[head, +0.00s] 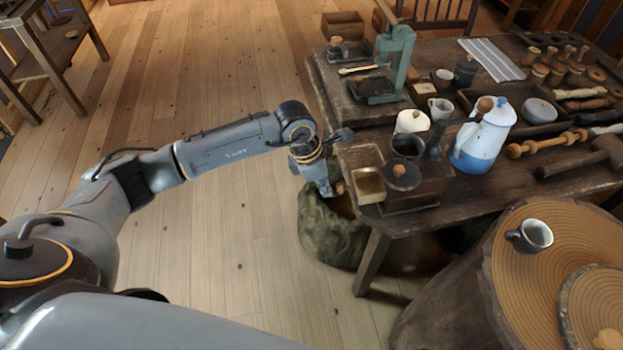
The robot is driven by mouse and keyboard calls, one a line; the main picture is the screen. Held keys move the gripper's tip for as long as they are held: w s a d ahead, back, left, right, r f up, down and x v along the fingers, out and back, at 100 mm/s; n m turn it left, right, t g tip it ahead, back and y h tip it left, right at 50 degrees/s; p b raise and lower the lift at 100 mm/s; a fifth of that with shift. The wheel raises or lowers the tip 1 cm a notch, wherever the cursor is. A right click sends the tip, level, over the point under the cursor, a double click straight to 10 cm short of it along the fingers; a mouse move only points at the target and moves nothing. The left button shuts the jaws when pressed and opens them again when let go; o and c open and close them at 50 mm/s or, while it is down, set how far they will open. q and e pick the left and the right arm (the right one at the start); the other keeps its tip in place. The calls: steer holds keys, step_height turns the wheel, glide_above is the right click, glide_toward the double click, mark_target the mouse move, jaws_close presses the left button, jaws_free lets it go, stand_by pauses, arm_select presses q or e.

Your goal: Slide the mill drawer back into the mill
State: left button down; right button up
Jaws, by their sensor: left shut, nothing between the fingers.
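The mill (425,188) is a small dark wooden box with a round lid on top, near the left front corner of the workbench. The mill drawer (369,186), a shallow box with a tan inside that looks empty, sticks out of the mill's left side. My left gripper (328,190) is shut and empty, pointing down just left of the drawer, beyond the table edge. A small gap seems to show between its fingers and the drawer; contact is hard to judge. My right gripper is out of view.
A blue and white pot (484,138), a dark mug (407,146) and a white pitcher (412,121) crowd behind the mill. A green press (394,60) stands farther back. A sack (330,232) sits on the floor below my gripper. A stump (510,285) with a cup (530,236) stands at right.

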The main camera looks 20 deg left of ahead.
mark_target(355, 185)
arm_select(q)
steer(key=w+d+b, duration=0.1)
steer(key=d, duration=0.1)
steer(key=w+d+b, duration=0.2)
steer(key=d, duration=0.1)
steer(key=shift+w+d+f, duration=0.15)
steer(key=shift+d+f, duration=0.05)
steer(key=shift+d, duration=0.15)
steer(key=shift+w+d+b, duration=0.2)
steer(key=shift+d+b, duration=0.1)
steer(key=shift+r, duration=0.15)
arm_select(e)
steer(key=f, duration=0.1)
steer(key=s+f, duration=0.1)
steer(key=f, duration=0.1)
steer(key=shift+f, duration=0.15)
arm_select(q)
steer(key=shift+r, duration=0.1)
steer(key=shift+a, duration=0.1)
